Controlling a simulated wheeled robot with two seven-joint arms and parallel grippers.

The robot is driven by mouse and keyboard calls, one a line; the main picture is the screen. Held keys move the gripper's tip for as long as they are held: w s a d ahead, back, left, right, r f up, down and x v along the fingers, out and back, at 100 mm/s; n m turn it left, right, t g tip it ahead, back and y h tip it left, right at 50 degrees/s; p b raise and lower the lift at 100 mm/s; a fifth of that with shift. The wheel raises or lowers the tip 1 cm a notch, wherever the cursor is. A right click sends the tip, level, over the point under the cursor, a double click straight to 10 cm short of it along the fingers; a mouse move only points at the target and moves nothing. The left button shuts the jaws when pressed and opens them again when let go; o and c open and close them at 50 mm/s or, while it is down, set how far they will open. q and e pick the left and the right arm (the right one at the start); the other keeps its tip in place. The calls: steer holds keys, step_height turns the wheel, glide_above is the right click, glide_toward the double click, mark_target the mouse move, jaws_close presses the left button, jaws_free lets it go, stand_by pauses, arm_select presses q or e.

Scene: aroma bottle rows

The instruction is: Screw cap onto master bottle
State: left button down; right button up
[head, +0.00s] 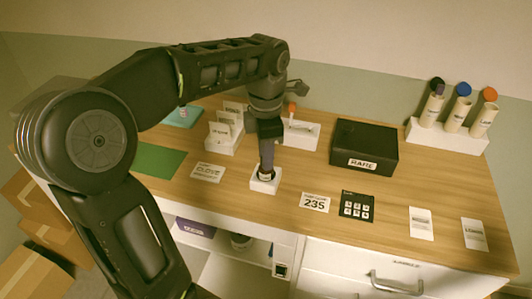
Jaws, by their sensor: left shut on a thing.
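A small white stand (264,185) sits near the front edge of the wooden table, at the middle. The master bottle (266,177) shows only as a small dark shape in it, mostly covered by my gripper. My left gripper (267,171) points straight down over the stand, right at the bottle's top. It is shut on what appears to be the cap, which the fingers hide. How far the cap sits on the bottle cannot be seen. My right gripper is not in view.
A black box labelled RARE (363,148) stands right of centre. A white card holder (224,140) stands behind-left. Flat cards, a 235 sign (315,203) and a black keypad (357,206) lie along the front.

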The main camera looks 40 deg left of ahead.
arm_select(q)
steer(key=m, duration=0.3)
steer(key=shift+m, duration=0.3)
steer(key=m+p, duration=0.1)
steer(key=m, duration=0.9)
steer(key=shift+p, duration=0.4)
steer(key=m, duration=0.4)
steer(key=shift+m, duration=0.4)
steer(key=c, duration=1.3)
jaws_free()
